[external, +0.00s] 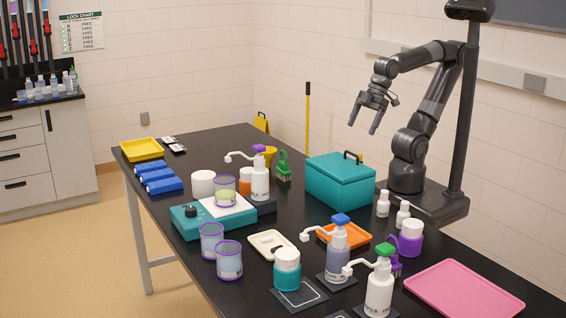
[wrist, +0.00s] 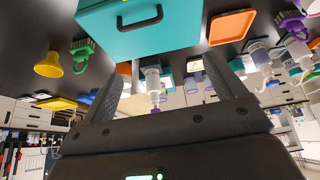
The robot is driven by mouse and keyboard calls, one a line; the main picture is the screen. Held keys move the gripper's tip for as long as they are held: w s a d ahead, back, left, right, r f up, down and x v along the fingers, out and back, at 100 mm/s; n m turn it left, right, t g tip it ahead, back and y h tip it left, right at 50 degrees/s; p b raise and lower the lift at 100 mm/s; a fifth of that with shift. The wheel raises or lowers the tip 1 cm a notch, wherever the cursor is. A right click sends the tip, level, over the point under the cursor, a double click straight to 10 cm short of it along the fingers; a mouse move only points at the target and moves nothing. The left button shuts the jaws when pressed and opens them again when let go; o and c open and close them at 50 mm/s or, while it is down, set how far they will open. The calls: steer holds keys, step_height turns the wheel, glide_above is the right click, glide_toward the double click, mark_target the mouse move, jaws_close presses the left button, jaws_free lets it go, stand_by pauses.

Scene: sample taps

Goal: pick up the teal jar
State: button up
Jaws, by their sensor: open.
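The teal jar (external: 287,272) has a white lid and a white upper part. It stands upright near the front of the black table in the external view, on or beside a dark square mat with a white outline. My gripper (external: 366,118) is open and empty. It hangs in the air above the far side of the table, well away from the jar. In the wrist view the two fingers of my gripper (wrist: 165,85) are spread with nothing between them. I cannot pick out the teal jar for certain in the wrist view.
A teal box (external: 340,183) with a dark handle stands below my gripper. A blue-topped pump bottle (external: 338,262) and a green-topped pump bottle (external: 380,290) stand right of the jar. A cream tray (external: 256,250) lies behind it, and a purple-rimmed beaker (external: 229,262) stands to its left.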

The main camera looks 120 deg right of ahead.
steer(key=w+a+r+n, duration=0.1)
steer(key=w+a+r, duration=0.1)
steer(key=w, duration=0.5)
steer(key=w+a+r+n, duration=0.1)
steer(key=w+a+r, duration=0.2)
steer(key=w, duration=0.4)
steer(key=n+g+y, duration=0.2)
steer(key=n+y, duration=0.1)
steer(key=n, duration=0.2)
glide_above(291, 251)
steer(key=s+d, duration=0.1)
steer(key=s, duration=0.1)
step_height(291, 251, down, 16)
steer(key=x, duration=0.4)
steer(key=shift+w+d+f, duration=0.15)
steer(key=shift+f, duration=0.2)
steer(key=x, duration=0.5)
steer(key=shift+w+d+f, duration=0.15)
steer(key=shift+w+f, duration=0.1)
steer(key=shift+w, duration=0.1)
steer(key=c, duration=1.1)
